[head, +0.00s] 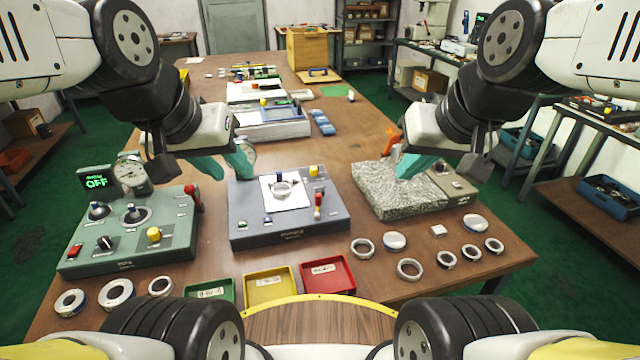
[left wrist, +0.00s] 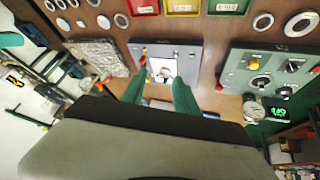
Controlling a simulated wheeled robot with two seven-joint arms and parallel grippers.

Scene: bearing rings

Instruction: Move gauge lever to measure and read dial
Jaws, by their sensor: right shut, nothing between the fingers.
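The grey-blue fixture (head: 290,225) stands mid-table, with a white plate (head: 270,203) and a metal ring (head: 283,190) on it. A red-knobbed lever (head: 318,203) rises at its right side. A round dial (head: 248,150) is partly hidden behind my left gripper (head: 238,181). This gripper is open and empty above the fixture's back left, its two teal fingers apart in the left wrist view (left wrist: 160,82). My right gripper (head: 402,178) is shut over the granite block.
The granite block (head: 385,205) stands at right, with an orange-handled part (head: 393,138) behind it. Loose rings (head: 409,269) lie at the front right and front left. Green, yellow (head: 270,288) and red (head: 328,276) trays line the front edge. Other fixtures stand farther back.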

